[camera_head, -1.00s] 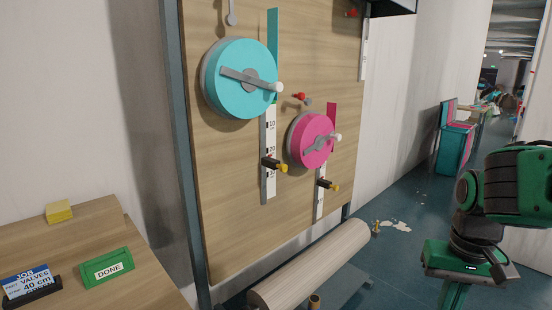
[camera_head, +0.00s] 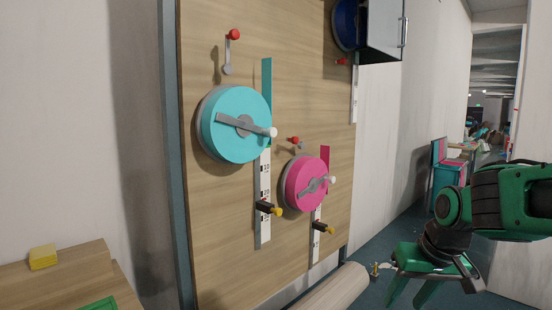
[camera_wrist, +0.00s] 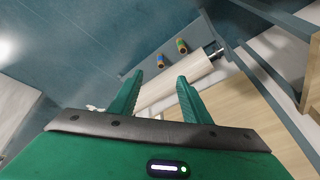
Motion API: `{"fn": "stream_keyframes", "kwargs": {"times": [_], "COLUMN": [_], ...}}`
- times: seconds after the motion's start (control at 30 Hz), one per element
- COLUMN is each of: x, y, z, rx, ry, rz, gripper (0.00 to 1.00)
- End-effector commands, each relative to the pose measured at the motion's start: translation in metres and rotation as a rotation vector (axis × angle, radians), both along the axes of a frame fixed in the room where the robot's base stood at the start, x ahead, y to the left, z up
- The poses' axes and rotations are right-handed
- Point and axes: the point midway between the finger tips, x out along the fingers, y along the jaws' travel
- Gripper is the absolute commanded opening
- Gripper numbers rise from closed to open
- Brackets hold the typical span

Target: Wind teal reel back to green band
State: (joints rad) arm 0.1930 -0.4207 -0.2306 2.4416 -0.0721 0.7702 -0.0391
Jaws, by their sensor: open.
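The teal reel (camera_head: 232,148) hangs on the upright wooden board in the head view, with a grey crank bar across its face and a white knob (camera_head: 272,132) at the bar's right end. A teal strip (camera_head: 267,75) rises behind it, and a white numbered scale (camera_head: 265,178) runs below it, with a black and yellow pointer (camera_head: 268,208) on the scale. I cannot clearly make out a green band. My gripper (camera_head: 415,288) is low at the right, well away from the reel. In the wrist view my gripper (camera_wrist: 160,80) is open and empty, pointing toward the floor.
A pink reel (camera_head: 303,190) sits lower right of the teal one. A red-knobbed lever (camera_head: 233,34) is above the teal reel, and a grey box (camera_head: 385,30) juts out top right. A pale roller (camera_head: 335,290) lies below the board. A wooden desk (camera_head: 70,278) is at left.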

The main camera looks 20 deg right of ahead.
Motion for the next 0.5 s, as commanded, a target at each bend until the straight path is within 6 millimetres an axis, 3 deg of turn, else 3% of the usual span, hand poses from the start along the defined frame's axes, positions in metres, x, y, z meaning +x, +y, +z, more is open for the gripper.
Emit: {"fn": "stream_keyframes", "kwargs": {"times": [0.03,0.1,0.2,0.33,0.4,0.5], "x": [0.042,0.098,0.168,0.234,0.255,0.272], "y": [0.004,0.016,0.042,0.081,0.100,0.120], "z": [0.020,0.054,0.110,0.190,0.230,0.275], "rx": [-0.009,-0.014,-0.009,0.025,0.052,0.088], "ry": [-0.107,-0.273,-0.509,-0.804,-0.940,-1.090], "rz": [0.061,0.149,0.266,0.392,0.440,0.489], "gripper": [0.43,0.43,0.43,0.43,0.43,0.43]}}
